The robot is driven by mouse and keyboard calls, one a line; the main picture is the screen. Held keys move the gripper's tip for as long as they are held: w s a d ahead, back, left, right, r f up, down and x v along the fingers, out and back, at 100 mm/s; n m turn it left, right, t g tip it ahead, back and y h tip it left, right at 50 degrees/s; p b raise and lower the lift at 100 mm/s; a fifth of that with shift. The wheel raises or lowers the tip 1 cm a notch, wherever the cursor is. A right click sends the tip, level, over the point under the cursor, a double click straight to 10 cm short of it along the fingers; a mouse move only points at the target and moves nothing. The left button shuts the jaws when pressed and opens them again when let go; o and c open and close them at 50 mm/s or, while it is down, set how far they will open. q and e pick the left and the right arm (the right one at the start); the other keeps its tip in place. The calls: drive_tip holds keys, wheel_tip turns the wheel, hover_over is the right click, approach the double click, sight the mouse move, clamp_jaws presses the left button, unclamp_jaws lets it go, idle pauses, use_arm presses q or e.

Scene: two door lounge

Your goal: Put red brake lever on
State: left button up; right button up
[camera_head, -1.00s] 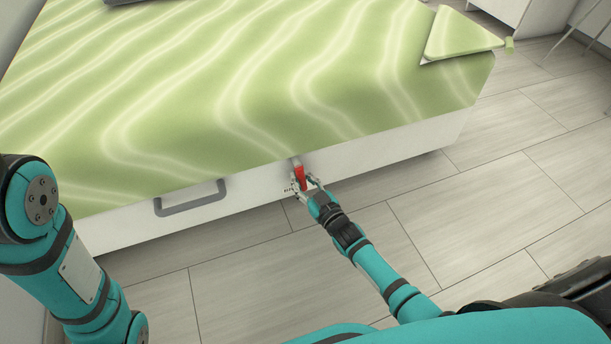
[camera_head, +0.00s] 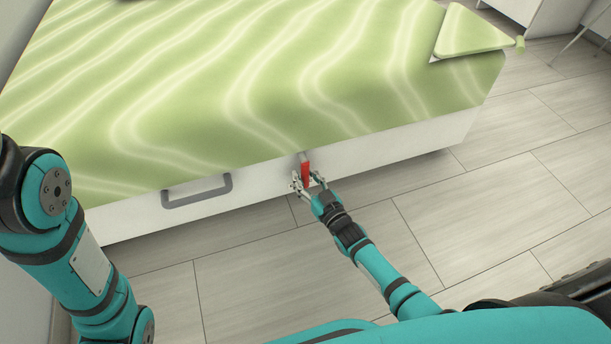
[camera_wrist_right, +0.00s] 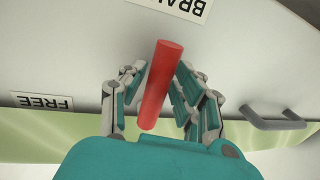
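The red brake lever (camera_head: 306,172) is a short red bar on the white front side of the bed base. It also shows in the right wrist view (camera_wrist_right: 160,85), slanting between a printed label starting "BRA" (camera_wrist_right: 178,8) and a "FREE" label (camera_wrist_right: 44,102). My right gripper (camera_head: 309,182) is at the lever, with one finger on each side of it. In the right wrist view its fingers (camera_wrist_right: 160,72) are apart around the lever. Firm contact cannot be made out. My left arm is at the left of the head view; its gripper is out of frame.
The bed has a green wavy cover (camera_head: 250,80) over its top, close above the lever. A grey handle (camera_head: 197,190) sticks out of the base left of the lever. Pale tiled floor (camera_head: 430,220) is clear in front and to the right.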

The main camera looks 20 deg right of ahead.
sight(297, 142)
drive_tip(key=shift+o, duration=1.1)
drive_tip(key=shift+r, duration=0.1)
drive_tip(key=shift+w, duration=0.1)
drive_tip(key=shift+r, duration=0.1)
wheel_tip(297, 142, up, 10)
drive_tip(key=shift+f, duration=0.1)
